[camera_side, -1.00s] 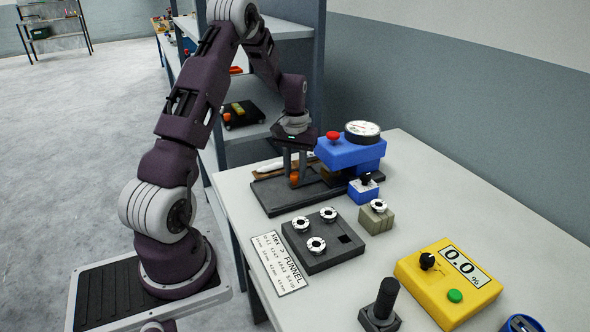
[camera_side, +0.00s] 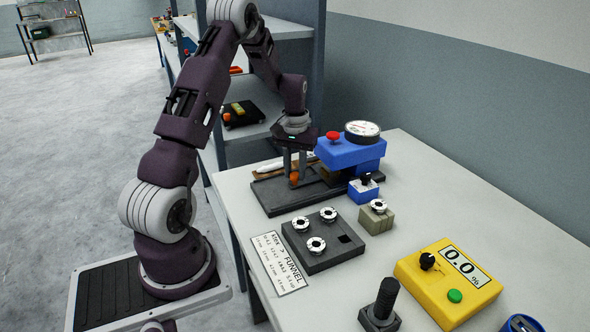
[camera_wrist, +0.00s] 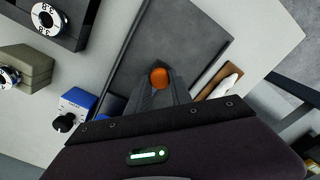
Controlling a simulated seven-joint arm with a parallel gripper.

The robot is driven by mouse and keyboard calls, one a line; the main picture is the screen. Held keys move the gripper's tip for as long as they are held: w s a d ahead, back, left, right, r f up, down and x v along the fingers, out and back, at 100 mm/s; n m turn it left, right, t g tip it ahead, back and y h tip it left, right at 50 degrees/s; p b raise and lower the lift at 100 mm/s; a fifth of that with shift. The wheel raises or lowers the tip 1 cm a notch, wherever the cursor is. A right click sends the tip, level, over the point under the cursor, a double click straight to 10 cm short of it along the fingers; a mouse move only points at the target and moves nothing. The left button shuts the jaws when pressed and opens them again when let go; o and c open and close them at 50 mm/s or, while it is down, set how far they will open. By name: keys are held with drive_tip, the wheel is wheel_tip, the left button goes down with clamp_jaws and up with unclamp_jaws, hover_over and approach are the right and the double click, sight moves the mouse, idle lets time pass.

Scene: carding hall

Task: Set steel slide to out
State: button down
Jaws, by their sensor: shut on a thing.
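An orange knob (camera_side: 294,179) stands over the dark grey base (camera_side: 275,197) of the blue instrument (camera_side: 350,152). I take it as the handle of the steel slide; the slide itself is hard to tell from the dark base. My gripper (camera_side: 295,173) points down and is shut on the knob. In the wrist view the knob (camera_wrist: 159,77) shows at the fingertips of my gripper (camera_wrist: 160,84), over the dark base (camera_wrist: 205,35). The blue instrument, with a red button and a round dial on top, stands right of my gripper.
A dark block with white-topped round pieces (camera_side: 322,258) and a label card (camera_side: 279,262) lie in front. A small blue block (camera_side: 363,192) and a grey-green block (camera_side: 376,220) stand to the right. A yellow meter box (camera_side: 448,290) is further forward. A shelf stands behind.

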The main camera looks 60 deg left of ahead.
drive_tip(key=shift+r, duration=0.1)
idle(0.3)
drive_tip(key=s, duration=1.1)
drive_tip(key=shift+s, duration=0.25)
drive_tip(key=c, duration=1.1)
unclamp_jaws()
drive_tip(key=shift+s, duration=0.1)
drive_tip(key=shift+c, duration=0.2)
wheel_tip(320, 180, up, 7)
